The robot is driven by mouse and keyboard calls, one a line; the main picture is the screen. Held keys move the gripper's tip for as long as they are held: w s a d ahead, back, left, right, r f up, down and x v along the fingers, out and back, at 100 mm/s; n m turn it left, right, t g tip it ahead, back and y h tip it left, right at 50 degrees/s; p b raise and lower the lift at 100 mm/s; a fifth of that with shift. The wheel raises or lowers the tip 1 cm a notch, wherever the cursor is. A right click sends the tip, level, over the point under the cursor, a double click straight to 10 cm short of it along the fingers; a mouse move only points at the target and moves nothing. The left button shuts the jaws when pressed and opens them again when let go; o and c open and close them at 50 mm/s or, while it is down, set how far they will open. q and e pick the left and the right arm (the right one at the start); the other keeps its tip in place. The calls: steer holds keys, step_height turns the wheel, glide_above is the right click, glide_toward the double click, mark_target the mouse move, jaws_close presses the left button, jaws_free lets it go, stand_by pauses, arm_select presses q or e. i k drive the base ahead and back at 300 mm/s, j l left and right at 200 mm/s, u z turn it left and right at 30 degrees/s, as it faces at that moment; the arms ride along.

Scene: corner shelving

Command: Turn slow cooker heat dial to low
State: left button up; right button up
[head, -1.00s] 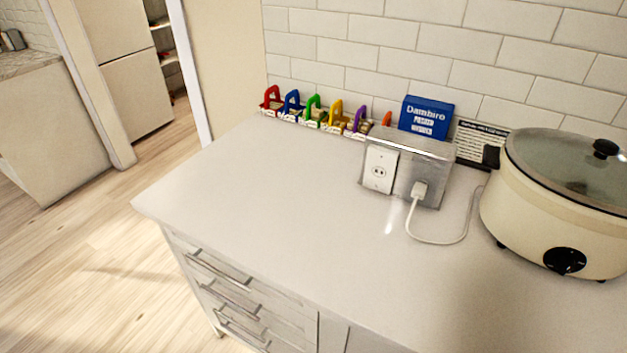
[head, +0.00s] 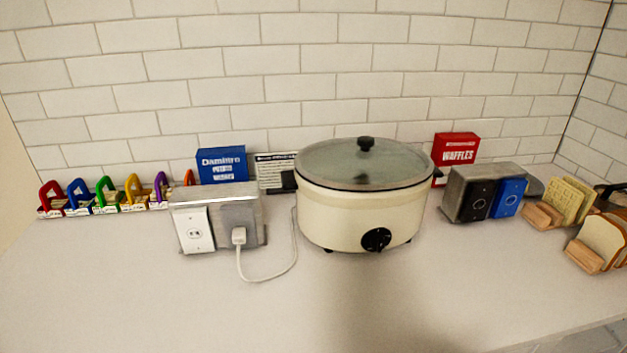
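The slow cooker (head: 340,213) is cream, oval, with a glass lid (head: 362,162) and a black lid knob. It stands on the white counter near the middle of the head view. Its black heat dial (head: 376,240) is on the front, low on the body, facing me. The dial's markings are too small to read. A white cord (head: 270,279) runs from the cooker's left side to an outlet box (head: 193,229). Neither of my grippers shows in the head view.
Coloured padlock-like items (head: 105,195), a blue box (head: 221,165) and a sign (head: 275,172) stand left along the tiled wall. To the right are a red waffles box (head: 455,148), a toaster (head: 468,194) and bread in wooden holders (head: 588,252). The counter front is clear.

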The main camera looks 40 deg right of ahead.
mark_target(378, 242)
steer(key=z, duration=1.45)
